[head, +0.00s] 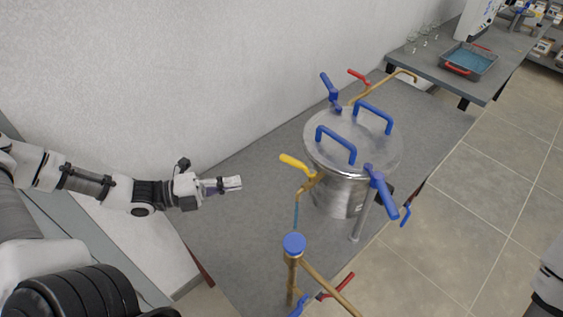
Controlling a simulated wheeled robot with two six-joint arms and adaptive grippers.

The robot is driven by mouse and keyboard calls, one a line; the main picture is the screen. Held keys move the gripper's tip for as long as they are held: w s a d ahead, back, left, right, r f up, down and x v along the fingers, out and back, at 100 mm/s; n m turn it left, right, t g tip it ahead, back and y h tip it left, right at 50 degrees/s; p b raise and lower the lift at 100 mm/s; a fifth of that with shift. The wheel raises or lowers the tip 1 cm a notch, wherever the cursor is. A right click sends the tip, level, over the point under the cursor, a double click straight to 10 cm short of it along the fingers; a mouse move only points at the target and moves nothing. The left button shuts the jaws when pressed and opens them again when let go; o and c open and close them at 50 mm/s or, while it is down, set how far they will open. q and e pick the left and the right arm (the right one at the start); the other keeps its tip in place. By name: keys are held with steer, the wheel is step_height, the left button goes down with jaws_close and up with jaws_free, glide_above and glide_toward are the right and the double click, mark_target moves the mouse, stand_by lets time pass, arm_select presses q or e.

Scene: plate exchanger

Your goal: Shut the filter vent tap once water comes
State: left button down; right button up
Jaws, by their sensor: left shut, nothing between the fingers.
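The steel filter vessel (340,188) stands on the grey bench, its round lid (345,140) clamped shut with blue handles. A tap with a yellow lever (295,163) sits on a brass fitting (308,186) at the vessel's left side; it looks like the vent tap. A thin bluish stream, which looks like water, (296,214) hangs below its spout. My left gripper (234,184) is shut and empty, left of the yellow lever and apart from it. My right gripper is out of view; only part of my right arm shows at the right edge.
A brass pipe with a blue cap (294,244) rises in front, with a red lever (337,286) near it. Another red lever (359,77) is behind the vessel. A tray of blue liquid (468,61) stands on the far table. The bench left of the vessel is clear.

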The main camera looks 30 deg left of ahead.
arm_select(q)
steer(key=w+d+b, duration=0.1)
steer(key=d+b, duration=0.1)
steer(key=b, duration=0.5)
glide_toward(292, 165)
steer(key=x, duration=0.5)
steer(key=shift+w+d, duration=0.15)
steer(key=shift+d, duration=0.2)
steer(key=shift+w, duration=0.35)
steer(key=shift+s, duration=0.1)
